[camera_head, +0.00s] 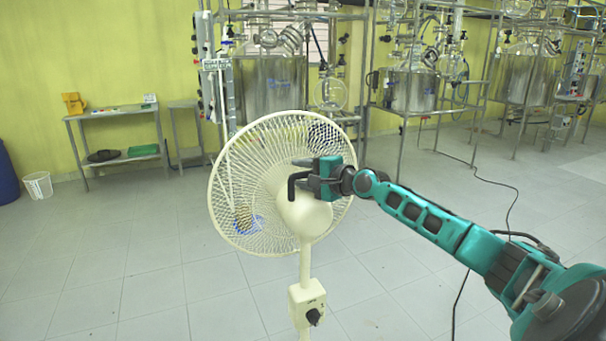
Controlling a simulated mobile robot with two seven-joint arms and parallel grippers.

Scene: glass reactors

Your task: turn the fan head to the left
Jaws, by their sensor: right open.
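A cream standing fan shows in the middle of the head view. Its round wire cage (228,190) faces away and to the left, and its motor housing (308,216) is toward me. A pole runs down to a control box (307,302) with a black knob. My right gripper (296,184) comes in from the right and is open. Its dark fingers are at the back of the fan head, just above the motor housing, in front of the cage. I cannot tell whether they touch it. My left gripper is not in view.
Steel reactor frames with vessels (412,90) stand along the back wall. A metal table (112,112) and a white bucket (38,186) are at the far left. A black cable (515,205) lies on the right floor. The tiled floor around the fan is mostly clear.

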